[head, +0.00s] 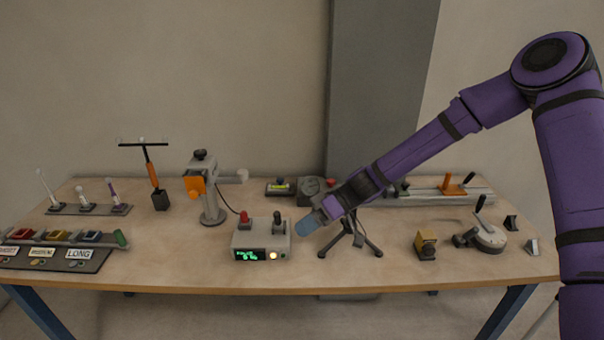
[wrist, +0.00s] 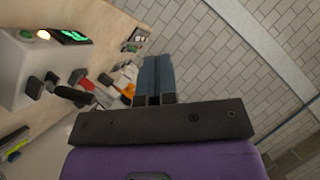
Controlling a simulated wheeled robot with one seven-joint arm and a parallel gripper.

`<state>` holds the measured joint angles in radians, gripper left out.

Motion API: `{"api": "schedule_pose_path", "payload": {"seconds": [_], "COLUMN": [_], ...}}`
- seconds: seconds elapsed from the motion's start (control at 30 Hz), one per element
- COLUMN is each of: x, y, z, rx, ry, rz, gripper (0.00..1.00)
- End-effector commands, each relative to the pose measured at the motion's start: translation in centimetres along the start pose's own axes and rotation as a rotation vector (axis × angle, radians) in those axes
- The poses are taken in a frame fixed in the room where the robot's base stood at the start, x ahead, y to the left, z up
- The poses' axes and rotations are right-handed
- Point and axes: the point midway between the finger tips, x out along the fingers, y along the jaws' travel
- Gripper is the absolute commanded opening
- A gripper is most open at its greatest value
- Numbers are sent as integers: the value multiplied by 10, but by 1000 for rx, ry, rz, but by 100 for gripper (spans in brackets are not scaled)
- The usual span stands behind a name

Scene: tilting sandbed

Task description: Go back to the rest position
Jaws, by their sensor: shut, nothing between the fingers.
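My gripper (head: 308,225) is at the end of my purple arm, which reaches in from the right in the head view. It is just to the right of the control box (head: 262,240), over the front half of the table. Its blue fingers are together with nothing between them. In the wrist view the gripper (wrist: 155,62) shows its two blue fingers side by side, pointing past the table edge toward the tiled floor. A black tripod (head: 350,238) stands close behind and beside the gripper; its top is hidden by my arm.
The table's front centre strip is clear.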

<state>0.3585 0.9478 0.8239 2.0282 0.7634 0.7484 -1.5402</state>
Motion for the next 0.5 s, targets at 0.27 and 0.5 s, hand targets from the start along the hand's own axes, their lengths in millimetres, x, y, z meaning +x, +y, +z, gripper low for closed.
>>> {"api": "schedule_pose_path", "payload": {"seconds": [0.27,0.5], "x": [-22,-59], "y": [-19,-49], "z": [8,19], "rx": [44,130], "ry": [-123,-262], "rz": [96,261], "gripper": [0,0]}}
